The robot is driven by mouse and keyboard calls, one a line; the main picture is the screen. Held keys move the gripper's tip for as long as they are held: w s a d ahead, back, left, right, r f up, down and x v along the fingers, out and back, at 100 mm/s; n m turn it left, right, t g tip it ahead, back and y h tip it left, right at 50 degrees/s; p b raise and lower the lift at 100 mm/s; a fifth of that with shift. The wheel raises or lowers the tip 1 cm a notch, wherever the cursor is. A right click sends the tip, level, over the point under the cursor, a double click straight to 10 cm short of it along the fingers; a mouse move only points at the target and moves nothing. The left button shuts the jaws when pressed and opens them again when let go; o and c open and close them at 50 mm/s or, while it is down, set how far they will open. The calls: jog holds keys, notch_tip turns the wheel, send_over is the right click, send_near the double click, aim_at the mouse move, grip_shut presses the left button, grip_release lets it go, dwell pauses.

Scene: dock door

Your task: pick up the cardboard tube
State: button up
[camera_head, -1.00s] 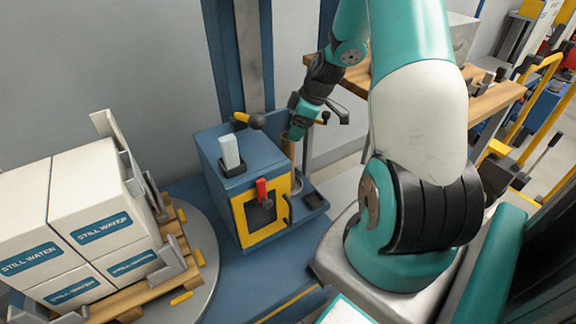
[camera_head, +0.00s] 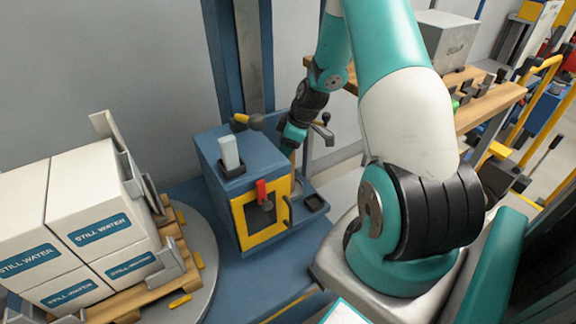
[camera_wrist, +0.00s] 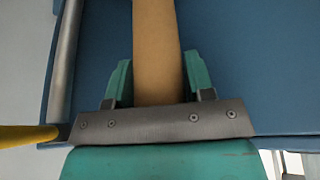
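The cardboard tube (camera_wrist: 157,50) is a plain tan cylinder. In the wrist view it runs from the top edge down between the two teal fingers of my gripper (camera_wrist: 158,85), which lie against its sides or very close to them. The gripper looks shut on it. In the head view my gripper (camera_head: 292,137) is over the right side of the blue machine, and only a short tan piece of the tube (camera_head: 293,158) shows below it. The tube's lower end is hard to make out.
A pallet of white water boxes (camera_head: 95,205) stands on a turntable at the left. A wooden bench (camera_head: 490,105) with a grey box (camera_head: 446,40) is behind my arm.

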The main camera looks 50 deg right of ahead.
jog(key=c, duration=0.7)
jog(key=shift+o, duration=0.2)
jog(key=shift+r, duration=0.1)
